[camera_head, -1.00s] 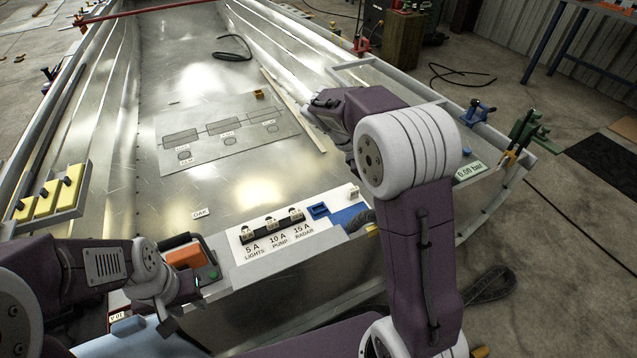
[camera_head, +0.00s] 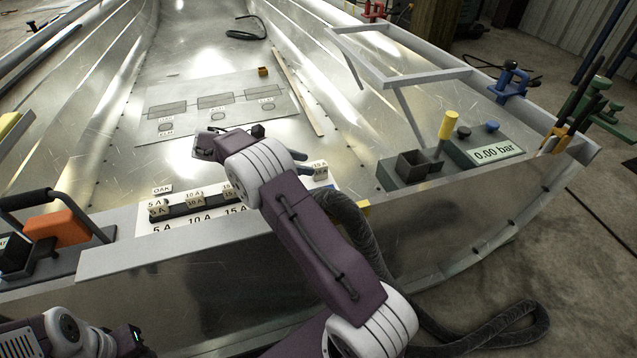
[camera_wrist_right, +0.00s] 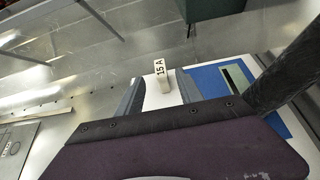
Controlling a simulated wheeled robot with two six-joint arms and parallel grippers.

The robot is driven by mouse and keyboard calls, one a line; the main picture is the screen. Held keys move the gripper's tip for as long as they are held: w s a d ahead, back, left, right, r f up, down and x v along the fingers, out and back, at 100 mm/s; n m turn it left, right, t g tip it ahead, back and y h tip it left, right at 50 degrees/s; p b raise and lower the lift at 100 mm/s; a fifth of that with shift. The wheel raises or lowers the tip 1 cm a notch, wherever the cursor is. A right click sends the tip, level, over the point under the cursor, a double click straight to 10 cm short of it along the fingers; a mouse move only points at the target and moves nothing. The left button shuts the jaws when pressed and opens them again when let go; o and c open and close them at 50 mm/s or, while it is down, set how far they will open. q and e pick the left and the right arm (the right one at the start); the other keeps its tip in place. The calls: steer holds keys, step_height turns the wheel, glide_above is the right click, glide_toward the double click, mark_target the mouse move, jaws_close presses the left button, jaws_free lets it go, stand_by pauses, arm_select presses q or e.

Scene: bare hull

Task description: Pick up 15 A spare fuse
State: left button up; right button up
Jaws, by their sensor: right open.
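The spare fuse (camera_head: 320,167), a small pale block marked 15 A, stands at the right end of the white fuse panel (camera_head: 145,220). It also shows upright in the right wrist view (camera_wrist_right: 160,75). My right gripper (camera_head: 290,157) is open and just left of the spare fuse in the head view, its fingers partly hidden by the wrist. In the right wrist view its two grey fingers appear either side of the fuse; contact cannot be told. My left gripper (camera_head: 128,342) is at the bottom edge, its fingers not clear.
Fuses marked 5 A (camera_head: 157,207) and 10 A (camera_head: 195,198) sit in the panel's dark holder. A blue part (camera_wrist_right: 215,80) lies beside the spare fuse.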

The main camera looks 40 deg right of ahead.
mark_target(313, 166)
steer(key=b+x, duration=0.3)
steer(key=shift+s+f, duration=0.1)
steer(key=shift+f, duration=0.15)
steer(key=shift+s+d+b, duration=0.1)
steer(key=shift+d+b, duration=0.2)
steer(key=shift+d, duration=0.05)
steer(key=shift+r, duration=0.15)
steer(key=shift+d+f, duration=0.2)
steer(key=shift+f, duration=0.05)
steer(key=b+x, duration=0.4)
steer(key=b, duration=0.1)
steer(key=shift+s+d+f, duration=0.15)
steer(key=shift+d+f, duration=0.05)
steer(key=shift+d, duration=0.1)
steer(key=shift+r, duration=0.25)
jaws_close()
